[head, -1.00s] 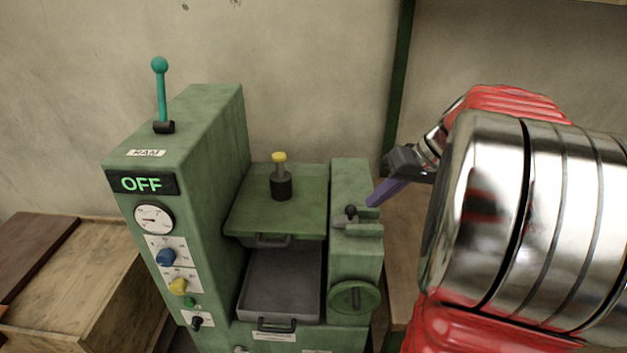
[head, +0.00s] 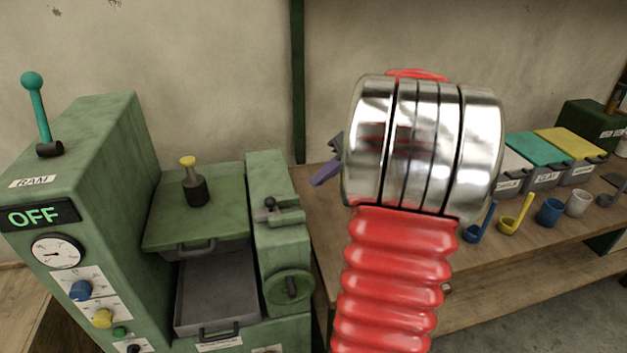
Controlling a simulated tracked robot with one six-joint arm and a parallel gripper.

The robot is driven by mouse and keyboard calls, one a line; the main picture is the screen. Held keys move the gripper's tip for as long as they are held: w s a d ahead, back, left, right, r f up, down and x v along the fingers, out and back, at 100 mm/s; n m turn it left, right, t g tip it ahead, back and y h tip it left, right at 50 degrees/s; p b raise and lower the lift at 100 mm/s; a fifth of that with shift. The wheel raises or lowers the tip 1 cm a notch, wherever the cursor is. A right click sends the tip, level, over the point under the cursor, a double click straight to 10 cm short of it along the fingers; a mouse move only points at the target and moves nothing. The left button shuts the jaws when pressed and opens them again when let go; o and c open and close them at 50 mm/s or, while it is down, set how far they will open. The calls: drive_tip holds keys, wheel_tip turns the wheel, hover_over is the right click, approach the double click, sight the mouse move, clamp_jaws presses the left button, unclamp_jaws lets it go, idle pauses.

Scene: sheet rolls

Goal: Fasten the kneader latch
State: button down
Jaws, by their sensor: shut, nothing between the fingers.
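The green kneader has a flat green lid (head: 215,215) that looks closed, with a handle on its front edge. The latch (head: 270,205), a small dark bolt with a round knob, sits on the block right of the lid. Whether its bolt reaches over the lid is too small to tell. My gripper (head: 326,173), with purple fingers, is shut and empty. It is to the right of the latch and apart from it, in front of the wall and bench. My own wrist and red arm hide part of it.
A yellow-topped black post (head: 194,183) stands on the lid. A grey tray (head: 217,290) is below it, with a green handwheel (head: 288,287) beside it. The ram lever (head: 37,110) rises at left. Lidded bins (head: 545,178), scoops and cups (head: 550,211) stand on the right bench.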

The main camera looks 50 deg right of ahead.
sight(266, 208)
drive_tip(key=w+a+f, duration=0.2)
drive_tip(key=w+f, duration=0.1)
drive_tip(key=w+a+f, duration=0.3)
drive_tip(key=shift+w+a+r, duration=0.15)
drive_tip(key=shift+w+a, duration=0.05)
drive_tip(key=shift+a, duration=0.4)
